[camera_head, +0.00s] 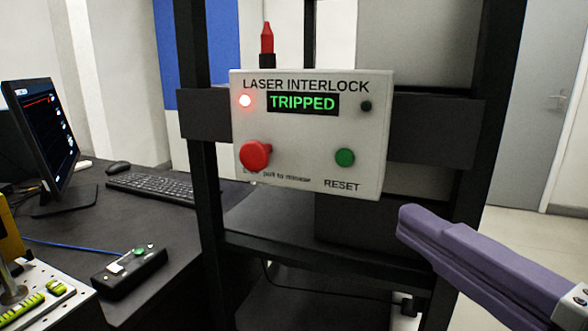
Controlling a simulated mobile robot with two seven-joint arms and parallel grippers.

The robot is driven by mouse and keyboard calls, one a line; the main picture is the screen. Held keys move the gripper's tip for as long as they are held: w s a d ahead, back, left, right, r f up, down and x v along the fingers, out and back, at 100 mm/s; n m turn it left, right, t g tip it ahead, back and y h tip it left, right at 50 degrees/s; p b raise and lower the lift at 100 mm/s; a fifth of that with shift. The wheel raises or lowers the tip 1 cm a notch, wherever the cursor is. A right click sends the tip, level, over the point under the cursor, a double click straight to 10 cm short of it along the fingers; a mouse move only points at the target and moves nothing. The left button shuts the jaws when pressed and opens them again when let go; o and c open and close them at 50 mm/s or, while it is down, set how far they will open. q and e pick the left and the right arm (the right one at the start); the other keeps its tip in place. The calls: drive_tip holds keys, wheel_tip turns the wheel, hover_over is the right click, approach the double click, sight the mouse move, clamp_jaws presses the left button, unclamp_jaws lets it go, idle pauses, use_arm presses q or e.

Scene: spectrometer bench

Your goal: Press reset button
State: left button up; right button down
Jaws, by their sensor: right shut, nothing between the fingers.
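The laser interlock box (310,128) is a pale panel fixed to a black rack. Its display (303,103) reads TRIPPED in green letters. The reset button (345,157) is round and green, above the word RESET at the panel's lower right. A red emergency knob (255,155) sticks out at the lower left. A red lamp (245,101) glows at the upper left, and a small dark lamp is at the upper right. My right gripper (408,222) is shut and empty, with purple fingers, below and right of the box, apart from the button. My left gripper is not in view.
The black rack posts (205,180) frame the box. At the left, a dark desk (85,222) bears a monitor (42,135), a keyboard (150,187), a mouse and a small black control box (130,270). A red-topped beacon (267,42) stands above the box. The space before the panel looks clear.

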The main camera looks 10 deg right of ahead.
drive_tip(key=w, duration=0.1)
drive_tip(key=p, duration=0.2)
approach(328, 155)
drive_tip(key=w+a, duration=0.2)
drive_tip(key=a, duration=0.1)
drive_tip(key=shift+w+d, duration=0.7)
drive_tip(key=shift+w, duration=0.05)
drive_tip(key=shift+w+d, duration=0.4)
drive_tip(key=shift+w, duration=0.1)
